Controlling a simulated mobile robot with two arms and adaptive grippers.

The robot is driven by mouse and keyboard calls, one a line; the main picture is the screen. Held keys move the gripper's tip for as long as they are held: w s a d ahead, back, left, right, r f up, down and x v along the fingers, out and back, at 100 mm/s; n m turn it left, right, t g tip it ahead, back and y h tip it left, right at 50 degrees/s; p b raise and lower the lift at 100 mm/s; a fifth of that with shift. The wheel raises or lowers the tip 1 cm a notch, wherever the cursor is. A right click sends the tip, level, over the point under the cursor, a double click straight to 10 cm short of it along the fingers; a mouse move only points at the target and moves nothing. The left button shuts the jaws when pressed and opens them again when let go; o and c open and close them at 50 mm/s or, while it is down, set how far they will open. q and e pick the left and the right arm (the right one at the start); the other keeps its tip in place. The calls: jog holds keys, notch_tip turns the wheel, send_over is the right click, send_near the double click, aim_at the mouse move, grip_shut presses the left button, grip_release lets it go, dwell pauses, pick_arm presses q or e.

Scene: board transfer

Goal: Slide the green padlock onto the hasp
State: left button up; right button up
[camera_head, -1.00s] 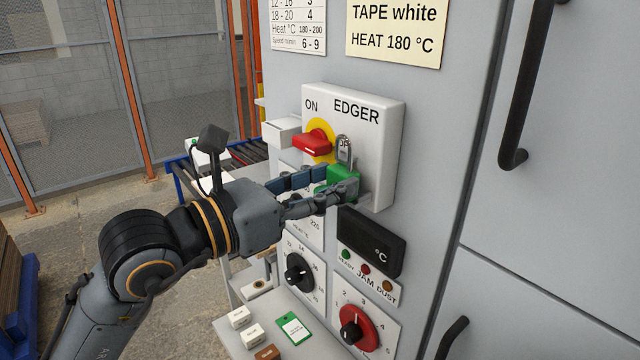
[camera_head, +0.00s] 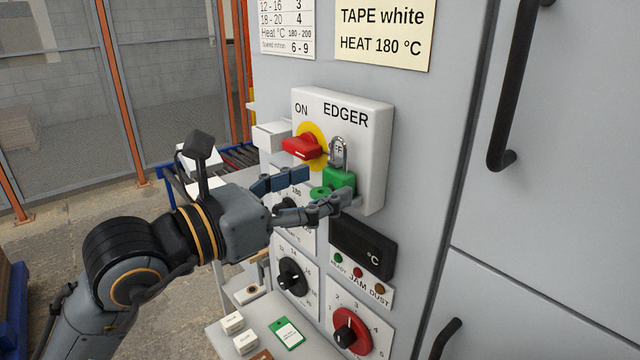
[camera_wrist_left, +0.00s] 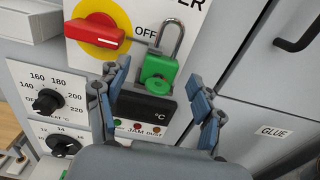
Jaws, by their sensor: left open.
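The green padlock (camera_head: 340,179) is upright at the lower right of the white EDGER switch box (camera_head: 375,155), its grey shackle (camera_head: 338,151) in front of the OFF lettering. It also shows in the left wrist view (camera_wrist_left: 158,68), where a small grey piece (camera_wrist_left: 153,49), perhaps the hasp, meets the shackle's left side. Whether the shackle passes through it, I cannot tell. My left gripper (camera_head: 328,186) is open. In the wrist view its fingers (camera_wrist_left: 160,82) stand either side of the padlock, with gaps. My right gripper is in neither view.
A red switch handle (camera_head: 302,147) on a yellow disc is just left of the shackle. Below are a dark °C display (camera_head: 362,247), knobs (camera_head: 291,278) and a shelf with small boxes (camera_head: 233,322). A black door handle (camera_head: 510,90) stands out at the right.

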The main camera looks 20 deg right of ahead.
pick_arm(q)
jog(key=v, duration=1.1)
